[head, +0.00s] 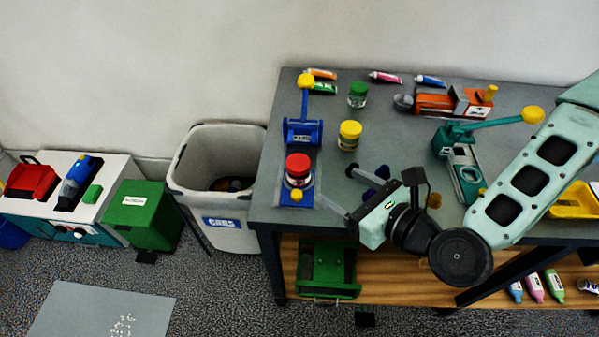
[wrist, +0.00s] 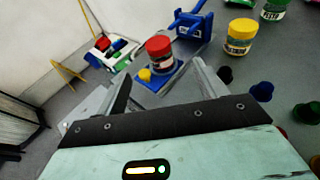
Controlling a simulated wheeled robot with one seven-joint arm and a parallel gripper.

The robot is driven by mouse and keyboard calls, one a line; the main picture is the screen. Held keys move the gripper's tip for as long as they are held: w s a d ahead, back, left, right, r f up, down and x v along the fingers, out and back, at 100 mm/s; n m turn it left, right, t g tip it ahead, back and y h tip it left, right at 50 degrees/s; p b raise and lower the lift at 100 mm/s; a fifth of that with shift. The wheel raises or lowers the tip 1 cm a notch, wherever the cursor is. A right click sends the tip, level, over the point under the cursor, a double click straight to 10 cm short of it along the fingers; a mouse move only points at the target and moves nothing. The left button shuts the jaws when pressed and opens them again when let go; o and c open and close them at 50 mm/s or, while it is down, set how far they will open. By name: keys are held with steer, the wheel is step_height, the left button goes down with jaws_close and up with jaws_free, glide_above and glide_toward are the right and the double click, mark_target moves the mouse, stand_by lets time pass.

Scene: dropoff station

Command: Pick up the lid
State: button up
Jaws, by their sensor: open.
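A jar with a red lid (head: 298,162) stands upright on the base of a blue lever press (head: 303,130) at the table's left side. The lid sits on the jar. In the wrist view the red lid (wrist: 158,46) shows just beyond the fingertips, between them in the picture. My gripper (head: 334,184) is open and empty, to the right of the jar and apart from it. Its spread fingers also show in the wrist view (wrist: 160,76). Two other lidded jars stand behind: a yellow-lidded jar (head: 349,136) and a green-lidded jar (head: 357,95).
Small dark caps (wrist: 262,91) lie right of my gripper. A teal press (head: 465,175) and an orange device (head: 455,102) stand farther right, with several tubes (head: 385,77) at the back. A grey bin (head: 215,204) stands left of the table (head: 268,190).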

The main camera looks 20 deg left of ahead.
mark_target(305, 168)
steer(key=b, duration=0.1)
steer(key=a+f+b, duration=0.1)
steer(key=b, duration=0.1)
steer(key=shift+w+a, duration=0.1)
steer(key=shift+w, duration=0.2)
steer(key=b+x, duration=0.2)
steer(key=b, duration=0.1)
steer(key=shift+a+b, duration=0.1)
steer(key=shift+b, duration=0.25)
steer(key=x, duration=0.2)
steer(key=p+x, duration=0.1)
steer(key=shift+w+a+r, duration=0.15)
steer(key=shift+w+a, duration=0.05)
steer(key=shift+a, duration=0.2)
steer(key=shift+p+x, duration=0.75)
steer(key=shift+x, duration=2.35)
steer(key=shift+s, duration=0.1)
steer(key=c, duration=1)
